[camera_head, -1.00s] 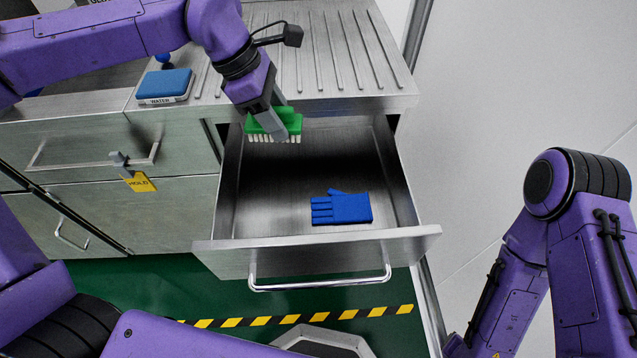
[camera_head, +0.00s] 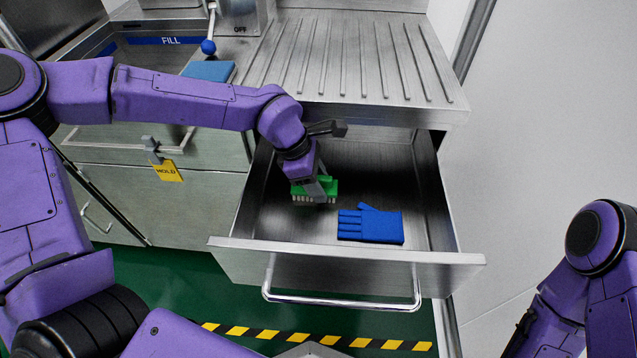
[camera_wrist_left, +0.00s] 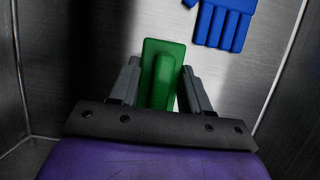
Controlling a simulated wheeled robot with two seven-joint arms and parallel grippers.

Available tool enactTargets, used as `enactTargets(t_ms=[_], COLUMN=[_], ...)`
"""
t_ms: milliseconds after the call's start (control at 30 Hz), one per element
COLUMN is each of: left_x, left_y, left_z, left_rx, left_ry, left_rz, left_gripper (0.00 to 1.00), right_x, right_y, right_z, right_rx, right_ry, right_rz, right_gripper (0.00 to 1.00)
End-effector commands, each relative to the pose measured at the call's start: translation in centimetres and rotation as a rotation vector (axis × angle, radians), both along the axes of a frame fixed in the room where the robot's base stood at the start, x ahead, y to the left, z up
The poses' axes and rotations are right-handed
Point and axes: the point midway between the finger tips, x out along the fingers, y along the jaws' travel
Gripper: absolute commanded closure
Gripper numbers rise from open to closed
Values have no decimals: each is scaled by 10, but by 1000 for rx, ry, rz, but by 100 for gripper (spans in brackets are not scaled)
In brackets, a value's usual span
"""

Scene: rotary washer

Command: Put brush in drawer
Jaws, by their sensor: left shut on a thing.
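The green brush (camera_head: 328,186) with pale bristles is inside the open metal drawer (camera_head: 345,247), toward its left side. My left gripper (camera_head: 318,188) is shut on the brush from above. The left wrist view shows the brush's green handle (camera_wrist_left: 162,75) between the two grey fingers. The bristles point down, close to the drawer floor; I cannot tell whether they touch it. My right arm shows at the lower right, but its gripper is out of view.
A blue glove (camera_head: 371,225) lies in the drawer, right of the brush. The ridged metal counter (camera_head: 350,60) is above and behind the drawer. A yellow tag (camera_head: 167,171) hangs from the left cabinet. The drawer's right rear floor is free.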

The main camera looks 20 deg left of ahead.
Motion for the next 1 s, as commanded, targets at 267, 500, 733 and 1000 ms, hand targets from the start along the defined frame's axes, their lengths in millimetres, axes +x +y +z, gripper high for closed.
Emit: enactTargets(t_ms=[267, 500, 733, 1000], left_x=[0, 0, 0, -6], left_y=[0, 0, 0, 22], left_z=[-1, -2, 3, 62], left_rx=[0, 0, 0, -5], left_ry=[0, -1, -2, -6], left_rz=[-1, -1, 0, 3], left_gripper=[84, 28, 28, 28], right_x=[0, 0, 0, 0], right_y=[0, 0, 0, 0], right_z=[0, 0, 1, 18], right_rx=[0, 0, 0, 0], right_ry=[0, 0, 0, 0], right_rz=[0, 0, 0, 0], right_gripper=[39, 39, 39, 39])
